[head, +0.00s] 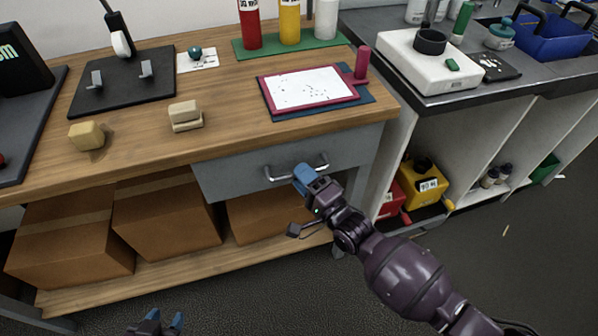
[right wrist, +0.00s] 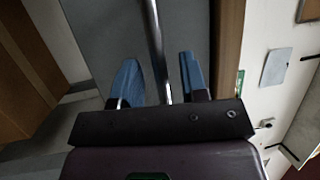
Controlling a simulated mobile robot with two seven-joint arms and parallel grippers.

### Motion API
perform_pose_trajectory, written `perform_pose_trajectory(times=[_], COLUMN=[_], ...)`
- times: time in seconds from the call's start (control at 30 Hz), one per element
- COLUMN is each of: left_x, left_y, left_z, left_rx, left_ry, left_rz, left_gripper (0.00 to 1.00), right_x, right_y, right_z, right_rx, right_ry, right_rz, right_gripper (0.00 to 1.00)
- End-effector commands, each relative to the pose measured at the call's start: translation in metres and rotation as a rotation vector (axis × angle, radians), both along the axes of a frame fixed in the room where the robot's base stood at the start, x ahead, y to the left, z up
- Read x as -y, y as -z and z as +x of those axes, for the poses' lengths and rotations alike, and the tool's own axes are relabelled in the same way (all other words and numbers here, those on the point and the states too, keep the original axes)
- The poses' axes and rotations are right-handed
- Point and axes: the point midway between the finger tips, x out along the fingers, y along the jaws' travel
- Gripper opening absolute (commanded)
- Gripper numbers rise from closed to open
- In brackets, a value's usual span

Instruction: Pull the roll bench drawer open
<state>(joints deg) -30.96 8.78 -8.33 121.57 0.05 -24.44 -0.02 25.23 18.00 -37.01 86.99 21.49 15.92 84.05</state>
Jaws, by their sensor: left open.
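The grey roll bench drawer (head: 235,176) sits under the wooden bench top and looks shut, its front about flush with the bench edge. Its metal bar handle (head: 279,178) runs across the front. In the right wrist view the handle (right wrist: 154,40) passes between the two blue fingers of the right gripper (right wrist: 160,82), with gaps on both sides, so the gripper is open around the bar. My left gripper (head: 158,323) is open and empty at the bottom edge, low in front of the bench.
Cardboard boxes (head: 165,213) stand on the lower shelf below the drawer. On the bench top (head: 225,120) are a pink-framed board (head: 308,88), wooden blocks (head: 186,115) and a black plate (head: 120,85). A shelf unit with a yellow container (head: 424,186) stands right. Floor in front is clear.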

Motion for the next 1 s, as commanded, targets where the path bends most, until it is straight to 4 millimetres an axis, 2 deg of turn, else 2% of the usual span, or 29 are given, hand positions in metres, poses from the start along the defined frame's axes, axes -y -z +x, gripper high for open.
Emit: perform_pose_trajectory(times=[0.2,0.5,0.77,1.0], left_x=[-0.002,0.000,0.002,0.002], left_y=[-0.002,-0.004,-0.004,-0.002], left_z=[0.000,0.006,0.009,0.006], left_rx=[0.003,0.015,0.020,0.013], left_ry=[0.007,0.007,0.002,-0.002], left_rz=[0.007,0.003,-0.004,-0.005], left_gripper=[0.43,0.43,0.43,0.43], right_x=[-0.009,-0.010,-0.010,-0.010], right_y=[-0.003,-0.003,-0.003,-0.003], right_z=[0.011,0.012,0.012,0.011], right_rx=[-0.001,-0.001,0.000,0.000], right_ry=[0.001,0.001,0.000,0.000], right_rz=[0.001,0.001,0.000,0.000], right_gripper=[0.40,0.40,0.00,0.00])
